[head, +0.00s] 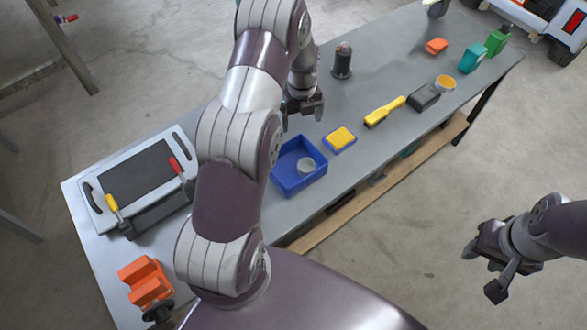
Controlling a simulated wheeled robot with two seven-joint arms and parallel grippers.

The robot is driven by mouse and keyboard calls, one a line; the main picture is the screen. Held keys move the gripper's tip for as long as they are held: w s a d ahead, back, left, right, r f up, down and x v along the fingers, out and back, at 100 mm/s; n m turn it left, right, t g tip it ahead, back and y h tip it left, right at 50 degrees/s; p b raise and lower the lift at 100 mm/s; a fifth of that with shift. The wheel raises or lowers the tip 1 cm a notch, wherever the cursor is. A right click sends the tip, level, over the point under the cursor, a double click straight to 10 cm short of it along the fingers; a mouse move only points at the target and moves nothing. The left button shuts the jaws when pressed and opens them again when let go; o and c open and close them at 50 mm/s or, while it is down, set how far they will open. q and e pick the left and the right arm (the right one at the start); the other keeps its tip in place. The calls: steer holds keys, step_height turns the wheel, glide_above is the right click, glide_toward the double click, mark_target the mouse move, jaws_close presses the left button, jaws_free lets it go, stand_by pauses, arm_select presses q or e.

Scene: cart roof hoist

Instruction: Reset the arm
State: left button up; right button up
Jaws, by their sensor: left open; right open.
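My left arm rises through the middle of the head view and reaches over the grey table (365,150). My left gripper (303,112) is open above the table, just behind the blue bin; the arm hides part of it. I see nothing between its fingers. My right gripper (483,272) is open and empty at the lower right, out over the floor in front of the table. Its fingers spread apart and point left.
A wheeled vehicle (545,18) stands at the top right.

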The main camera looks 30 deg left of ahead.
stand_by(0.4)
arm_select(q)
steer(key=s+d+r+n+b, duration=0.2)
steer(key=s+d+r+n, duration=0.2)
steer(key=s+n, duration=0.6)
steer(key=s+d+r+n+t+b, duration=0.1)
steer(key=s+d+r+n+b, duration=0.2)
steer(key=s+d+n, duration=0.5)
steer(key=s+r+n, duration=0.1)
steer(key=n, duration=0.6)
steer(key=shift+s, duration=0.4)
steer(key=shift+s+r, duration=0.1)
